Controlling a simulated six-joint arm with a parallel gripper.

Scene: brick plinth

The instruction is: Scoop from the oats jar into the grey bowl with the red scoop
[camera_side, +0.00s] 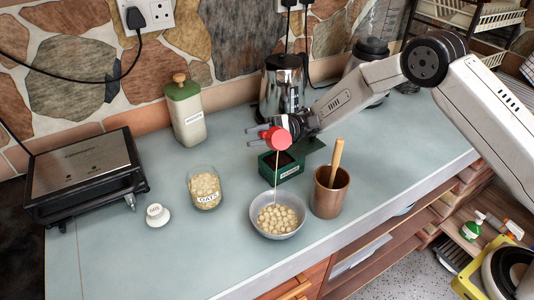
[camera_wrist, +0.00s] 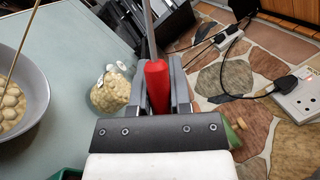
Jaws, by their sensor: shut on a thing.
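My gripper (camera_side: 268,132) is shut on the red scoop (camera_side: 280,139) above the grey bowl (camera_side: 282,235). In the wrist view, its red handle (camera_wrist: 157,88) sits between the fingers and a thin grey shaft runs up out of frame. A thin tan line runs from just under the scoop down into the bowl; I cannot tell whether it is a stick or falling oats. The bowl holds pale round pieces and shows at the left of the wrist view (camera_wrist: 38,100). The open oats jar (camera_side: 205,187), part full, stands left of the bowl; the wrist view shows it too (camera_wrist: 110,92).
A dark green box (camera_side: 290,173) and a brown cup (camera_side: 330,198) with a wooden handle stand close to the bowl. The front left counter is clear.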

